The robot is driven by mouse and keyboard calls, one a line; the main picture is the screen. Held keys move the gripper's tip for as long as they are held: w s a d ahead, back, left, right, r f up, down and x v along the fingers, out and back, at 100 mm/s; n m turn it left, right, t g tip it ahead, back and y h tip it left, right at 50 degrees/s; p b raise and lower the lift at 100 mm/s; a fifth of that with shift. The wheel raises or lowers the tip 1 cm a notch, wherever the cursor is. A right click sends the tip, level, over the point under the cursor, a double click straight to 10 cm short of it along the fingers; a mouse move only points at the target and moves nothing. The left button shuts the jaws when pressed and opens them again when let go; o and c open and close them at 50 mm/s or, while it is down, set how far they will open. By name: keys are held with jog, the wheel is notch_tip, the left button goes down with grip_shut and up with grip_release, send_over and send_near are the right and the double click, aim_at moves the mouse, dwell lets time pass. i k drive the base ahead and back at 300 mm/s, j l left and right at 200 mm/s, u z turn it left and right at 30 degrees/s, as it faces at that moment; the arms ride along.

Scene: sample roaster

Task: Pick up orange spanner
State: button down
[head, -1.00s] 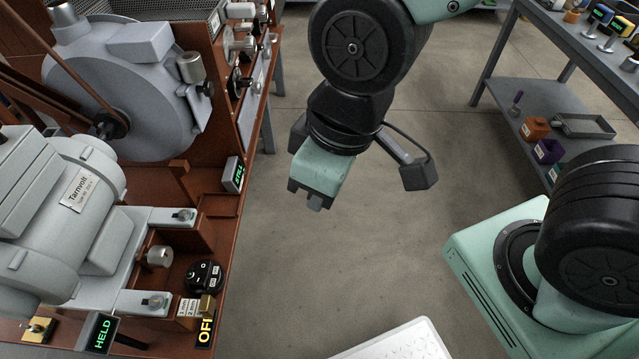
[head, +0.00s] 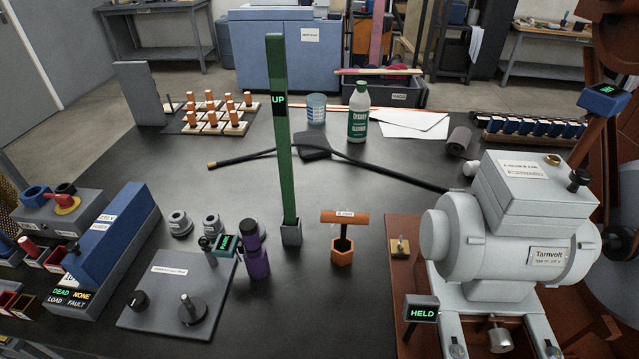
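An orange T-shaped tool (head: 345,217) stands upright on the black bench top, right of centre in the head view. It has a dark shaft and a small label on its crossbar, and it looks like the orange spanner. Its lower end goes into an orange hexagonal holder (head: 342,256). My gripper is not in view now, so its place relative to the tool cannot be seen.
A tall green post (head: 279,140) marked UP stands just left of the tool. A purple object (head: 255,255) is further left. The grey Tarnvolt motor (head: 505,240) is close on the right. The black bench top (head: 350,320) is bare in front of the tool.

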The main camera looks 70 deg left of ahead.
aim_at(343, 218)
jog(key=u, duration=3)
